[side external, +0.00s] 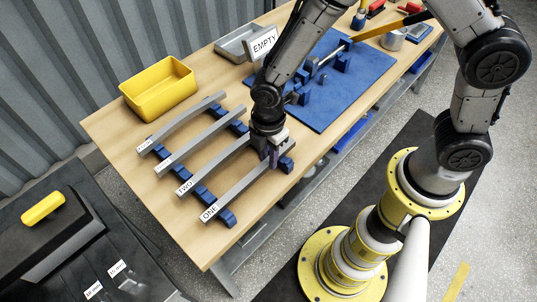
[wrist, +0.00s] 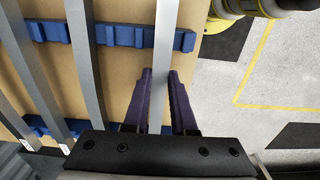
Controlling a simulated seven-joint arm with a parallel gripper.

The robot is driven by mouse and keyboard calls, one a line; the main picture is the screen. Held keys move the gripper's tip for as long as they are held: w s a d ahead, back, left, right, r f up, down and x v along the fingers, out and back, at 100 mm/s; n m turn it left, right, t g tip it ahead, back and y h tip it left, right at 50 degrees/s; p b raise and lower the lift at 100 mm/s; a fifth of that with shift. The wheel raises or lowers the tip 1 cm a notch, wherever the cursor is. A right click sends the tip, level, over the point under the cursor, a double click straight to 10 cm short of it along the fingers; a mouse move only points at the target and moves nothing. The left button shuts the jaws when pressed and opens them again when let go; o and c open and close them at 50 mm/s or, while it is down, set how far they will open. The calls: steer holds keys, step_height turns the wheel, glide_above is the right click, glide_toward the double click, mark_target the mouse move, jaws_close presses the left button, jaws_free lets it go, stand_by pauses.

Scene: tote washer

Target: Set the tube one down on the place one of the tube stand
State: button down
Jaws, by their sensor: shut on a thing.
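Tube one (side external: 234,192) is a long grey bar with a white "ONE" label at its near end. It lies across the two blue notched rails of the tube stand (side external: 229,218), at the outermost place on the right. My gripper (side external: 273,160) is shut on tube one near its far end. In the wrist view the two purple fingers (wrist: 160,73) stand on either side of the tube (wrist: 163,30), which crosses a rail (wrist: 185,40) between raised blocks. I cannot tell whether it rests fully in the notches; my gripper hides part of the far rail.
Tube two (side external: 213,168) and two more tubes lie parallel on the stand to the left. A yellow bin (side external: 158,88), an "EMPTY" sign (side external: 263,43) and a blue mat with fixtures (side external: 335,95) are further back. The table edge runs close to the right of tube one.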

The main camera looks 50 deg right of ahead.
steer(key=shift+f, duration=0.15)
jaws_free()
stand_by(0.7)
stand_by(0.3)
step_height(320, 180, up, 9)
stand_by(1.5)
